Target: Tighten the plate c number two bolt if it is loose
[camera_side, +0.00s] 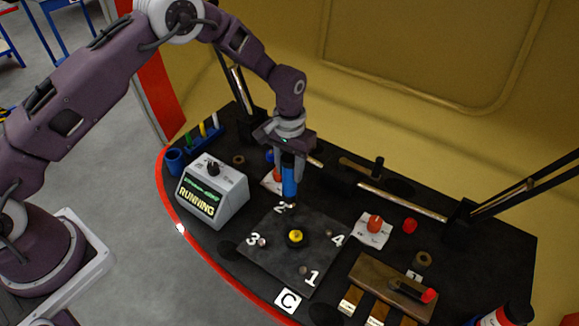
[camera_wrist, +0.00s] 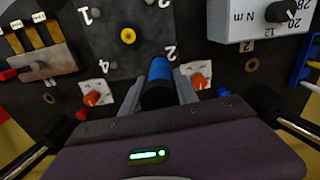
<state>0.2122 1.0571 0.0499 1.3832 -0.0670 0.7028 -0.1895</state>
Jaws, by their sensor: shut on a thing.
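My gripper (camera_side: 288,160) is shut on a blue cylindrical tool (camera_side: 289,183), held upright. The tool's lower end is at the far corner of the dark plate (camera_side: 268,260), beside the white numeral 2 (camera_side: 281,208). A white C card (camera_side: 288,300) lies at the plate's near edge. The number two bolt is hidden by the tool, so I cannot tell if they touch or if it is loose. In the wrist view the blue tool (camera_wrist: 160,70) stands between my fingers, with the numeral 2 (camera_wrist: 172,53) just beyond it. A yellow round piece (camera_side: 296,236) sits at the plate's centre.
A grey control box (camera_side: 212,190) reading RUNNING stands left of the plate; its dial (camera_wrist: 290,12) shows in the wrist view. A wooden block with a red-tipped lever (camera_side: 390,285) is at right.

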